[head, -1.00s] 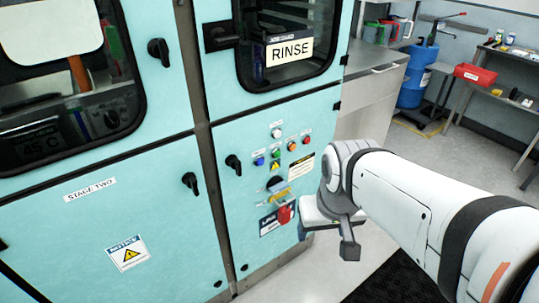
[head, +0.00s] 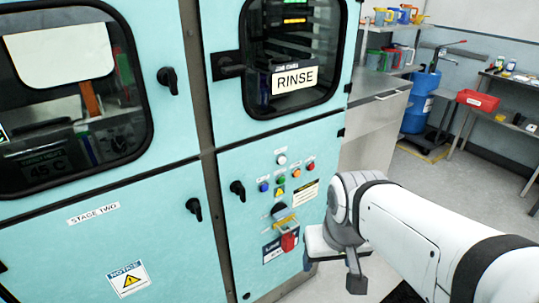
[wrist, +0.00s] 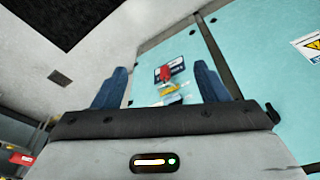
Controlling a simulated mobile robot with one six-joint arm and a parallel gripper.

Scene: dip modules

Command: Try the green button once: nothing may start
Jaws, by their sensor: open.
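The green button (head: 281,179) sits in a small cluster on the teal lower right door, below the RINSE window. Blue (head: 264,187), orange (head: 296,174), red (head: 311,167) and white (head: 281,160) buttons or lamps surround it. Below are a black knob (head: 278,208), a yellow piece (head: 284,222) and a red padlock-like thing (head: 290,241). My gripper (wrist: 161,67) is open and empty; its two blue fingers show in the wrist view, with the red thing (wrist: 165,73) beyond them. In the head view it is low, right of the panel, apart from the green button. The green button cannot be made out in the wrist view.
Black door handles (head: 194,209) stick out from the teal cabinet. A yellow warning sign (head: 127,281) is at lower left. A steel counter (head: 375,115) stands right of the cabinet. A blue drum (head: 418,100) and a red bin (head: 477,101) are farther back. The grey floor between is open.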

